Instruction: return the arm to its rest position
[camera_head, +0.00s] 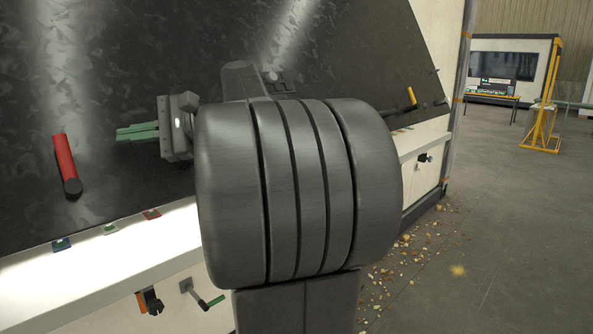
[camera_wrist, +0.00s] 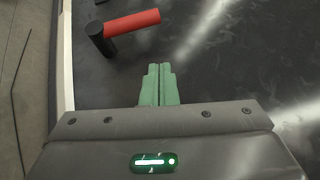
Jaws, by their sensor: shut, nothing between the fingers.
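My gripper (camera_head: 118,133) has green fingers and is in front of the dark marbled panel (camera_head: 110,60) in the head view. Its fingers point left and are closed together, with nothing between them. The wrist view shows the same shut green fingers of my gripper (camera_wrist: 159,84) against the panel. My grey arm fills the middle of the head view and hides part of the panel and ledge.
A red-handled lever (camera_head: 65,160) is left of my gripper; it also shows in the wrist view (camera_wrist: 130,22). A yellow-tipped lever (camera_head: 411,97) is at right. A white ledge (camera_head: 90,262) runs below the panel. Debris (camera_head: 410,250) lies on the floor at right.

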